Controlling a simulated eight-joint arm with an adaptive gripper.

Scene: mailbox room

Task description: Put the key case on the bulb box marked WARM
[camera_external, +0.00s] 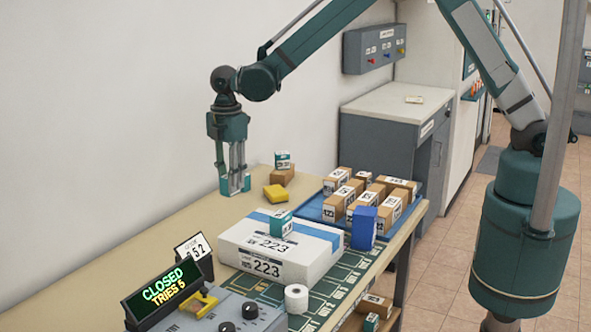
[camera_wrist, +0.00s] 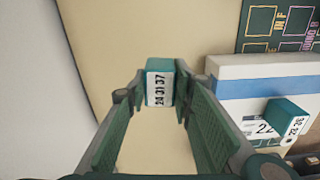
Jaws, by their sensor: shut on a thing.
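My gripper (camera_external: 234,190) points down over the table near the wall, shut on a small teal box (camera_wrist: 159,82) with a white label. The label reads roughly "24 31 37" in the wrist view. The held box (camera_external: 246,183) appears at or just above the tabletop; I cannot tell if it touches. A similar teal box (camera_external: 281,223) sits on the white parcel and also shows in the wrist view (camera_wrist: 288,116). Another teal-and-white box (camera_external: 282,160) stands on a brown box (camera_external: 283,175). I cannot read WARM on anything or tell which thing is the key case.
A yellow block (camera_external: 276,193) lies right of my gripper. The white parcel (camera_external: 248,253) marked 223 is nearer the camera. A blue tray (camera_external: 329,220) holds several brown boxes, with a blue box (camera_external: 363,228) before it. A CLOSED display (camera_external: 163,290) stands front left. Bare table (camera_external: 160,237) lies left.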

